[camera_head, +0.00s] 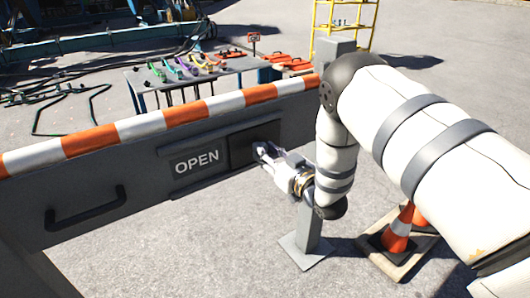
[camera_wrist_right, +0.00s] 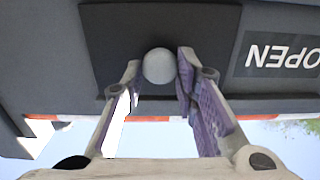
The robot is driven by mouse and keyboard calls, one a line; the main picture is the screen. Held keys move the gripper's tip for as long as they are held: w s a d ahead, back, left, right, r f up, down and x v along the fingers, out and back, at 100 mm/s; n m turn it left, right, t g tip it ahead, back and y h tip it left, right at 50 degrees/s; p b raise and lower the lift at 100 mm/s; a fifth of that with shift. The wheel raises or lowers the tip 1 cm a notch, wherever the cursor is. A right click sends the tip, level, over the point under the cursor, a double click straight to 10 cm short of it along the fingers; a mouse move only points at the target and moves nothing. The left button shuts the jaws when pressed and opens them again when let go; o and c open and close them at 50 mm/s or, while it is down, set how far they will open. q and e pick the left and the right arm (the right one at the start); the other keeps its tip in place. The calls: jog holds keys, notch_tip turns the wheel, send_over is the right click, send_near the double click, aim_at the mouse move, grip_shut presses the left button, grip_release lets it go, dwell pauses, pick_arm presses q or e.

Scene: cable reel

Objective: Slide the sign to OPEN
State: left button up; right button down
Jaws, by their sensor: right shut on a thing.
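The sign (camera_head: 197,163) is on the grey barrier and shows the white word OPEN. A dark square sliding panel (camera_head: 240,145) sits right beside the word in the head view and leaves it uncovered. In the right wrist view, which is upside down, the panel (camera_wrist_right: 105,30) carries a pale round knob (camera_wrist_right: 158,66) and the word OPEN (camera_wrist_right: 283,56) shows to its right. My right gripper (camera_head: 264,153) is shut on the knob, with one finger on each side. My left gripper is in neither view.
The barrier has an orange-and-white striped top (camera_head: 135,127) and a black handle (camera_head: 87,207) at left. Behind it stands a table (camera_head: 185,80) with coloured tools. Orange cones (camera_head: 398,232) stand on a pallet below my right arm. Open pavement lies in front.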

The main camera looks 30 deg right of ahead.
jog(key=shift+d, duration=0.2)
jog(key=c, duration=1.3)
grip_release()
jog(key=shift+d, duration=0.1)
jog(key=s, duration=1.2)
jog(key=shift+d, duration=0.15)
